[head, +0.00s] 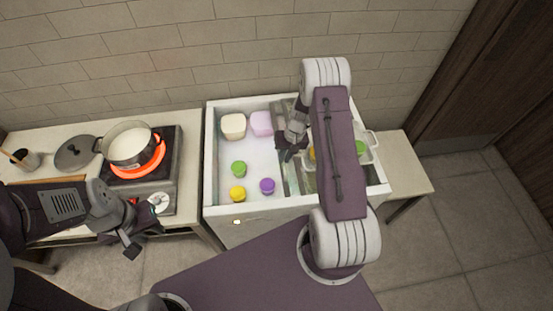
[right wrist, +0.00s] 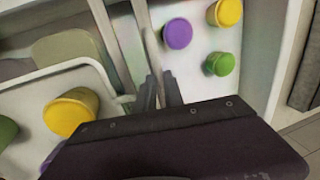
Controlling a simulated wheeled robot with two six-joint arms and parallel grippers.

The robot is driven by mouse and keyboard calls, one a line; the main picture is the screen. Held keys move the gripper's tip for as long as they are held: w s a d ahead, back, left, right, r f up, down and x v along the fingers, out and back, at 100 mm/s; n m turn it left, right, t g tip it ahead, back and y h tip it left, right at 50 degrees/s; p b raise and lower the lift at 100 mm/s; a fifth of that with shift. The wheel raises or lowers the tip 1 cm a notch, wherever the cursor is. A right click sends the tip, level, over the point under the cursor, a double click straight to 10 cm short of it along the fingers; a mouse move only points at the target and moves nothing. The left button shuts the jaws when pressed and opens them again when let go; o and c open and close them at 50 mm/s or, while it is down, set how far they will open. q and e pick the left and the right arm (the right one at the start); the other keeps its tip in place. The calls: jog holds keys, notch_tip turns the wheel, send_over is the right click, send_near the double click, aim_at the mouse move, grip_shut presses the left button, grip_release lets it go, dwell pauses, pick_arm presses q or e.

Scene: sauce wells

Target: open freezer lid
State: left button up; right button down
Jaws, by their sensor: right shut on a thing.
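The white chest freezer (head: 211,165) stands in the middle of the head view, its left half uncovered. The glass freezer lid (head: 291,178) lies over the right part, largely hidden by my right arm. Its pale edge frame also shows in the right wrist view (right wrist: 117,45). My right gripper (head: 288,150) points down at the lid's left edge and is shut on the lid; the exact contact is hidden. In the right wrist view its fingers (right wrist: 160,92) are close together beside the frame. My left gripper (head: 140,236) hangs left of the freezer, before the stove; its jaw opening is unclear.
Inside are a cream tub (head: 233,126), a pink tub (head: 261,123) and green (head: 238,169), yellow (head: 237,194) and purple (head: 267,186) cups. A white tray (head: 373,152) with cups is at right. A pot (head: 131,146) stands on a glowing burner (head: 152,167) at left.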

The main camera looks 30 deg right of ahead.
jog(key=shift+d, duration=0.1)
jog(key=c, duration=1.5)
grip_release()
jog(key=shift+o, duration=0.2)
notch_tip(320, 180, up, 9)
jog(key=d+b, duration=0.1)
jog(key=shift+s+d, duration=0.2)
jog(key=shift+d, duration=0.15)
